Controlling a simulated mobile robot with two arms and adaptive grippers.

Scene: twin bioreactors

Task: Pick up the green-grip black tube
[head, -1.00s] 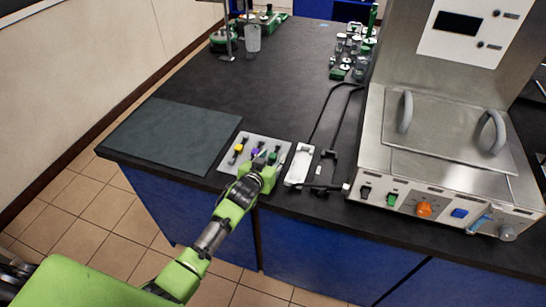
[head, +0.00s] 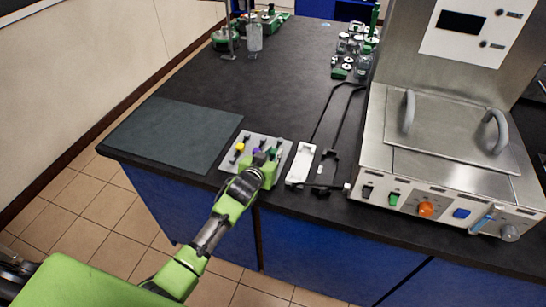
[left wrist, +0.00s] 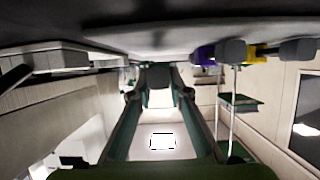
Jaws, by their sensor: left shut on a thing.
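The grey tray (head: 228,160) with several small coloured-grip tubes lies near the table's front edge in the head view. My left gripper (head: 264,165) reaches over its front right part and hides some of it. In the left wrist view my left gripper (left wrist: 158,92) is shut on a dark tube end, with a finger on each side. Its place beside the purple-grip tube (left wrist: 205,54) and the yellow-grip tube (left wrist: 255,52) fits the green-grip black tube (left wrist: 158,76). Its green grip is mostly hidden by the gripper. My right gripper is in neither view.
A white holder (head: 300,164) lies just right of the tray. A dark mat (head: 175,135) lies to its left. A steel device (head: 450,150) with knobs stands at the right. Glassware (head: 350,55) stands at the back. The middle of the black table is clear.

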